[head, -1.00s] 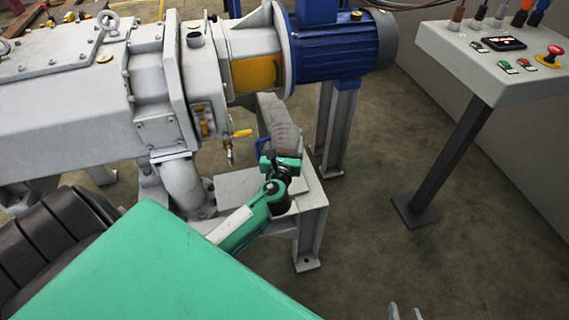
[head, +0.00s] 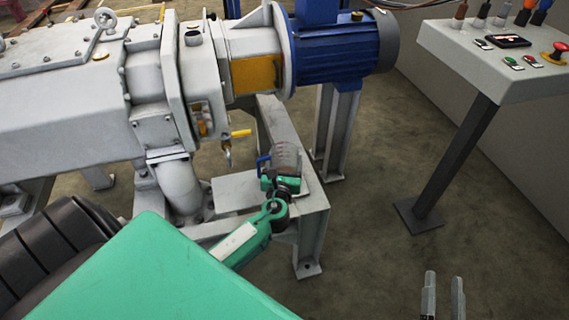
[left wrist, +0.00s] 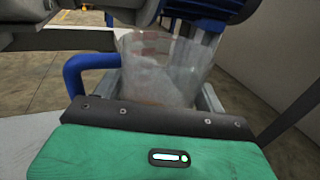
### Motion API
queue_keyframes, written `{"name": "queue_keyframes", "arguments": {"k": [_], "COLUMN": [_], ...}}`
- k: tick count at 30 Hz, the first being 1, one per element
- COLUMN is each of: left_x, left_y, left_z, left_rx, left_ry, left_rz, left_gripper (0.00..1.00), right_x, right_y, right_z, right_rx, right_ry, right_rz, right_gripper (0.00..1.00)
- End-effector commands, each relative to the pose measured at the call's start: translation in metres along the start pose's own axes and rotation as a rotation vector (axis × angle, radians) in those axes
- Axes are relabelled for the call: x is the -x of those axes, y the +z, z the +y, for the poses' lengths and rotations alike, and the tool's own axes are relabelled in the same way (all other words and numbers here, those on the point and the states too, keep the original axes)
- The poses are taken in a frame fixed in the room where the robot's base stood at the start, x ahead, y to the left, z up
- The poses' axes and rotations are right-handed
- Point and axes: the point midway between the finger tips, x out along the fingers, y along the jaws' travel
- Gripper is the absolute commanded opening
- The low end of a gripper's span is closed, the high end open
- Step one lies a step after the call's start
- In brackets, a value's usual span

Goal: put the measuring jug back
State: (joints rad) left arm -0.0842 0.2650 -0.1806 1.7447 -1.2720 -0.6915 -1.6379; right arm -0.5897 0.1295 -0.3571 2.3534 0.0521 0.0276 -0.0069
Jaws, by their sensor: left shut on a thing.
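The measuring jug (head: 287,157) is clear, with reddish markings and a blue handle (head: 262,168) on its left side. It is over the right end of the grey machine frame (head: 313,205); I cannot tell whether its base touches. My left gripper (head: 283,180) is shut on the jug from the near side. In the left wrist view the jug (left wrist: 160,70) stands just beyond the dark gripper edge, with its handle to the left; its lower part and the fingertips are hidden. My right gripper (head: 443,296) is open and empty at the bottom right, far from the jug.
The grey machine housing (head: 70,110) fills the left. A blue motor (head: 345,40) overhangs behind the jug. A small valve with a yellow handle (head: 240,133) hangs left of the jug. A control panel on a post (head: 455,160) stands right. The floor between is clear.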

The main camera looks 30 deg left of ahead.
Motion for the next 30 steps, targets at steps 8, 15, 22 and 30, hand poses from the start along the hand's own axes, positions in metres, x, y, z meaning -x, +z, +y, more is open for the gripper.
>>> {"name": "queue_keyframes", "arguments": {"k": [8,15,22,30], "left_x": [-0.0001,-0.0001,0.0001,0.0], "left_y": [-0.0003,-0.0031,-0.0032,-0.0003], "left_z": [-0.0002,-0.0001,-0.0002,-0.0001], "left_rx": [0.0,0.0,0.0,0.0], "left_ry": [0.0,0.0,0.0,0.0], "left_rz": [-0.001,-0.001,0.0,0.0], "left_gripper": [0.32,0.32,0.94,0.94], "right_x": [-0.0008,-0.0019,-0.0021,-0.0025], "right_y": [-0.0033,-0.0073,-0.0083,-0.0082], "right_z": [0.0005,0.0015,0.0018,0.0015], "right_rx": [0.002,0.006,0.007,0.007], "right_ry": [0.0,0.0,0.001,0.001], "right_rz": [0.015,0.04,0.044,0.034], "right_gripper": [0.36,0.36,0.36,0.36]}}
